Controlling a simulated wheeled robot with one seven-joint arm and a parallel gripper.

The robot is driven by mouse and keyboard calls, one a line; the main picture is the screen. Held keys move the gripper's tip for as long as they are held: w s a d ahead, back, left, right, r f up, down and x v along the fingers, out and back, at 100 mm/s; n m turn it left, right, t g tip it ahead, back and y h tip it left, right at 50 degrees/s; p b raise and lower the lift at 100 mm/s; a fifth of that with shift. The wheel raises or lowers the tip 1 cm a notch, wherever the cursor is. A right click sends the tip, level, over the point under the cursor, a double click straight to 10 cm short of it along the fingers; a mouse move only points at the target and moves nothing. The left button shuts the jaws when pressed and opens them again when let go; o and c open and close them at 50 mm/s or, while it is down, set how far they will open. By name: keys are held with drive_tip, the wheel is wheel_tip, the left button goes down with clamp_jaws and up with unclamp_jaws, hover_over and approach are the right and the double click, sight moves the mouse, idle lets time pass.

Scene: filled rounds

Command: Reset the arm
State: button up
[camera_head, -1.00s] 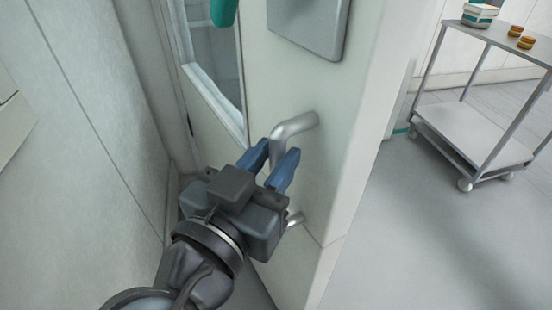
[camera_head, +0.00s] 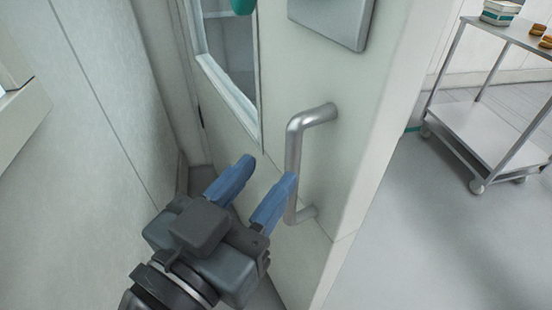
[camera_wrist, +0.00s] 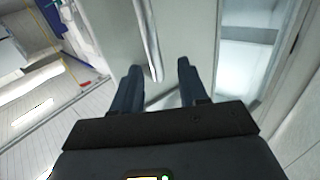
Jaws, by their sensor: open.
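My gripper (camera_head: 262,184) is open and empty, with two blue fingers spread apart. It is in front of a pale door (camera_head: 345,165) and to the left of the door's bent metal handle (camera_head: 294,160) in the head view. The handle stands free of the fingers there. In the wrist view the handle (camera_wrist: 148,40) runs down from the top towards the gap between the fingers (camera_wrist: 158,72). The exact depth gap between fingers and handle is hard to tell.
A wall (camera_head: 85,110) stands close on the left. The door has a window (camera_head: 222,60) and a grey plate (camera_head: 335,18). At the right is a wheeled metal cart (camera_head: 485,130) with a box (camera_head: 500,12) and round items on top. The floor between door and cart is clear.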

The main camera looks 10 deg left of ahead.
drive_tip(key=shift+v, duration=1.05)
drive_tip(key=d+f+n+g+y+p, duration=0.2)
drive_tip(key=d+f+n+y, duration=0.35)
drive_tip(key=f, duration=0.55)
drive_tip(key=s+d+f+n+g+y+p, duration=0.1)
drive_tip(key=s+d+f+n+g+y, duration=0.15)
drive_tip(key=s+d+f, duration=0.4)
drive_tip(key=s+d+r+m+t+p, duration=0.1)
drive_tip(key=s+d+r, duration=0.3)
drive_tip(key=s+d, duration=0.3)
drive_tip(key=s+d+r+m+t+h+p, duration=0.1)
drive_tip(key=s+d+r+m+p, duration=0.1)
drive_tip(key=s+d+r, duration=0.3)
drive_tip(key=s+d, duration=0.3)
drive_tip(key=s, duration=0.1)
drive_tip(key=shift+r+t, duration=0.2)
drive_tip(key=shift+t, duration=0.15)
